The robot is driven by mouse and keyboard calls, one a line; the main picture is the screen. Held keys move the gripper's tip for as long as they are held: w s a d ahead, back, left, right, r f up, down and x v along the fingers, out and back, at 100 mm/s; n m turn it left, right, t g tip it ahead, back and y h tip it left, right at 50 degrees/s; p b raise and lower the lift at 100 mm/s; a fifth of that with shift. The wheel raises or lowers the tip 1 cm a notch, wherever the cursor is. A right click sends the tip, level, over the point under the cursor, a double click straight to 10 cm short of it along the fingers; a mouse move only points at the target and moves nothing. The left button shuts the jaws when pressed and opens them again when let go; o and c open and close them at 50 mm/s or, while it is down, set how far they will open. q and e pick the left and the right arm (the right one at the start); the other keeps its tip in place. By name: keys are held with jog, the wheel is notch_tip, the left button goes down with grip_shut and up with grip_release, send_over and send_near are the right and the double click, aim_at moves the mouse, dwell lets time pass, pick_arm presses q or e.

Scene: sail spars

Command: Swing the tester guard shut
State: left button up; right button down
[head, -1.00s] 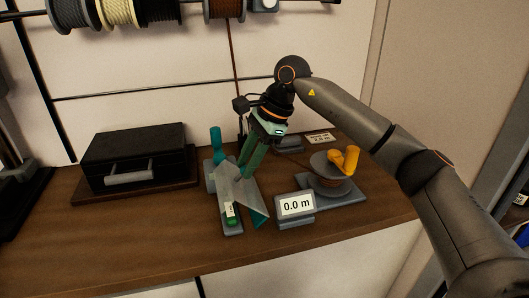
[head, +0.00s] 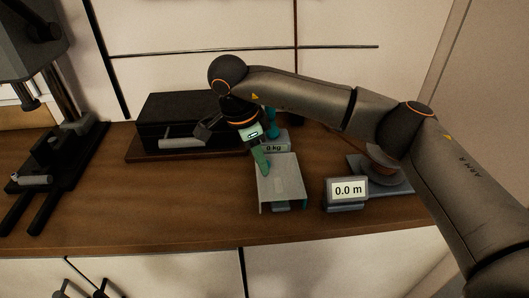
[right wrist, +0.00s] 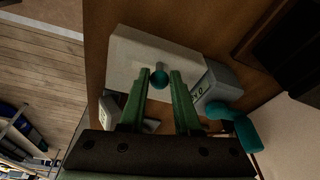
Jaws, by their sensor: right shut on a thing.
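The tester guard (head: 282,182) is a pale grey panel that lies roughly level over the tester bed in the head view. In the right wrist view the guard (right wrist: 140,58) is a pale slab with a small teal knob (right wrist: 159,80). My right gripper (head: 265,172) reaches down to the guard's left side, its green fingers on the knob. In the wrist view the right gripper (right wrist: 160,73) is shut on this knob. The tester's display (head: 276,148) reads 0 kg, and a teal handle (head: 271,130) stands behind it. My left gripper is not in view.
A black case (head: 175,115) stands on the bench behind and left of the guard. A 0.0 m display (head: 347,190) and a spool (head: 380,160) stand to its right. A dark press (head: 55,140) is at the far left. The front bench is clear.

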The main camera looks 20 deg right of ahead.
jog(key=c, duration=0.6)
grip_release()
jog(key=shift+w, duration=0.1)
jog(key=shift+r, duration=0.1)
jog(key=v, duration=1.2)
jog(key=shift+r, duration=0.2)
